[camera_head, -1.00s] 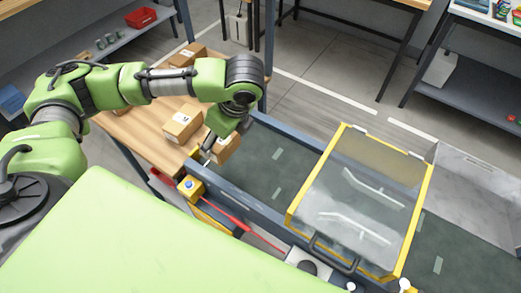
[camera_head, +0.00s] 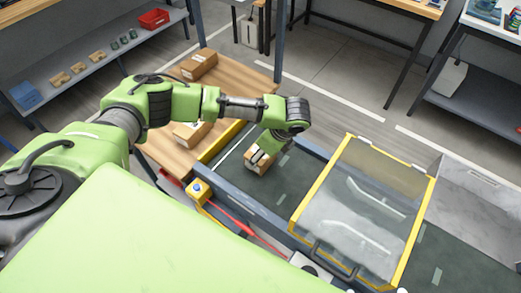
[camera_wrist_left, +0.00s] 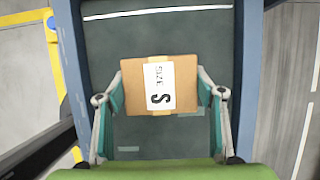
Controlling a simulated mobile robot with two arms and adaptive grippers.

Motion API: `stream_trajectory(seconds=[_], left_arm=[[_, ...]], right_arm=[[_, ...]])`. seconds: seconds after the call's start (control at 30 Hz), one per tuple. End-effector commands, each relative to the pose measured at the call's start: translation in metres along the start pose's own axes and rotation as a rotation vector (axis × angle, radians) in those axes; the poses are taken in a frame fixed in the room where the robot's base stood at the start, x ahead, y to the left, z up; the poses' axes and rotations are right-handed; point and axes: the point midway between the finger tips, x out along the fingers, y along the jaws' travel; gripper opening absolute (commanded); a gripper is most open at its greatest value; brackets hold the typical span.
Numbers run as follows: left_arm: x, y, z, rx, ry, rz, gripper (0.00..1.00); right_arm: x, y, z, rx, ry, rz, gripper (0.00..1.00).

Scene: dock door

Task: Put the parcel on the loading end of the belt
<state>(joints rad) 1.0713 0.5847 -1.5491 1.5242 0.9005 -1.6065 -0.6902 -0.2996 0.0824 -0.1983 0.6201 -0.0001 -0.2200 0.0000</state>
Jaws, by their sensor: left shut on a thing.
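The parcel is a small brown box (camera_head: 259,160) with a white "SIZE S" label, which shows in the left wrist view (camera_wrist_left: 158,86). My left gripper (camera_head: 262,151) is shut on the parcel, with a finger on each side (camera_wrist_left: 160,95). The parcel is over the near-left end of the dark green belt (camera_head: 283,177); I cannot tell whether it touches the belt. A pale line crosses the belt beside it. My right gripper is not in view.
A yellow-framed clear cover (camera_head: 365,205) spans the belt to the right. A yellow box with a blue button (camera_head: 198,190) sits on the belt's near side. A wooden table (camera_head: 228,85) at the left holds other boxes (camera_head: 199,65).

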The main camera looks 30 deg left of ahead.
Motion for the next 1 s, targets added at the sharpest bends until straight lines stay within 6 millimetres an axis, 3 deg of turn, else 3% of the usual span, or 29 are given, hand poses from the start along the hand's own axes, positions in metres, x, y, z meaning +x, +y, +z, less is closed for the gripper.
stream_trajectory(seconds=[0.3,0.33,0.4,0.77,1.0], left_arm=[[0.003,0.0,-0.001,-0.001,0.0,0.0,0.36],[0.003,0.0,-0.001,-0.001,0.0,0.001,0.65],[0.003,0.0,-0.001,-0.001,0.0,0.0,0.79],[0.001,0.0,0.0,-0.001,0.0,-0.001,0.79],[-0.031,-0.001,-0.001,0.0,0.003,-0.005,0.79]], right_arm=[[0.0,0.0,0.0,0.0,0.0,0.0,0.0],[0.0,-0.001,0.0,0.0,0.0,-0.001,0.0],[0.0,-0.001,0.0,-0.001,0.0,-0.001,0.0],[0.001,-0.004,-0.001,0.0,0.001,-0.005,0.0],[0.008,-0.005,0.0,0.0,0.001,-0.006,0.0]])
